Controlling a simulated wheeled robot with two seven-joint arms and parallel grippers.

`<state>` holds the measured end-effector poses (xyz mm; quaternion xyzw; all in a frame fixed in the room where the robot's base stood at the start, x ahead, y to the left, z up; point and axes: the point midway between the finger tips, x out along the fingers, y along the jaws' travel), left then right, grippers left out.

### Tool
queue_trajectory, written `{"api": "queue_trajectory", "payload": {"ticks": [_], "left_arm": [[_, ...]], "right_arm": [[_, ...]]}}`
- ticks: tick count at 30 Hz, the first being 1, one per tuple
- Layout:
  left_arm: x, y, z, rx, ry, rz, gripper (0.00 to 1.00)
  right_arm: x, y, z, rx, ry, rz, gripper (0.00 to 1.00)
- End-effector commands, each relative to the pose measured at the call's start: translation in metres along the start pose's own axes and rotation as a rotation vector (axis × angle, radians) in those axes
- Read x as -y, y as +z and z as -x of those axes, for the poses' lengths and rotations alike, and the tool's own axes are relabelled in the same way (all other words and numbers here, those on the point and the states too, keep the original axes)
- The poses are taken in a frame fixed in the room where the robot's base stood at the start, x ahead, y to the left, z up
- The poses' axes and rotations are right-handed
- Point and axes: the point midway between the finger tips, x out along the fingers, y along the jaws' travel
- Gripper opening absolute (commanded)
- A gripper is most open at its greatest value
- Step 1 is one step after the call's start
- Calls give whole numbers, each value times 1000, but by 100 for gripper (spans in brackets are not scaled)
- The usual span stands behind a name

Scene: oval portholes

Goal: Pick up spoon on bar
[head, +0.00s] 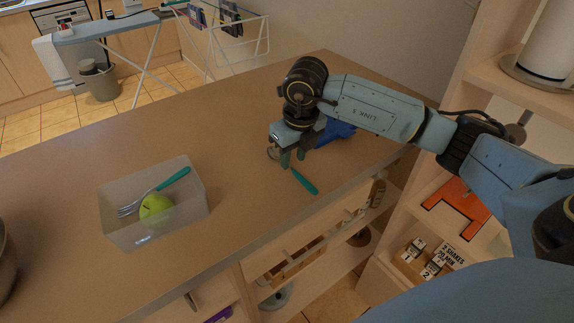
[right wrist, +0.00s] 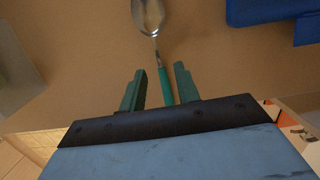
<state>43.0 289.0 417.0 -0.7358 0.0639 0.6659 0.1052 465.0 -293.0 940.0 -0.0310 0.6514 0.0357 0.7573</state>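The spoon has a teal handle (head: 304,182) and a shiny metal bowl; it lies on the wooden bar top (head: 235,140) near the front edge. In the right wrist view the spoon's bowl (right wrist: 148,14) points away from me, with its handle running back between my fingers. My right gripper (head: 292,160) is over the spoon in the head view and hides part of its middle. In the right wrist view my right gripper (right wrist: 160,70) is open, one finger on each side of the handle, with gaps visible. My left gripper is out of view.
A translucent box (head: 130,236) with a teal-handled fork (head: 160,188) and a green-yellow ball-like item (head: 156,208) stands at left. A blue object (head: 337,131) lies behind my right gripper. Shelves (head: 475,190) stand at right. The bar top between box and spoon is clear.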

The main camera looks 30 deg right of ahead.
Motion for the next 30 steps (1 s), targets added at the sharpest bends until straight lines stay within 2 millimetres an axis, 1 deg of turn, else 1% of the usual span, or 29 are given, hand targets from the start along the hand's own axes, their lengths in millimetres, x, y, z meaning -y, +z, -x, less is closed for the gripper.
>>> {"api": "queue_trajectory", "payload": {"ticks": [1,4,6,11,14,18,19,27,30], "left_arm": [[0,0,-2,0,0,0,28],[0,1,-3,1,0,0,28],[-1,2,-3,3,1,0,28],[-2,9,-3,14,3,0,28],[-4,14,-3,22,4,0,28],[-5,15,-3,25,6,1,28],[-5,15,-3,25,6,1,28],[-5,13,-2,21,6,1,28],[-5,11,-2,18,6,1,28]], "right_arm": [[-1,0,-10,-3,2,-1,32],[0,0,-23,-2,1,-1,32],[0,0,-27,0,1,0,32],[0,0,-27,1,1,0,32],[0,0,-26,1,1,0,21],[0,0,-26,1,1,0,3],[0,0,-26,1,1,0,0],[0,0,-26,1,0,-1,0],[0,1,-22,2,0,-1,0]]}}
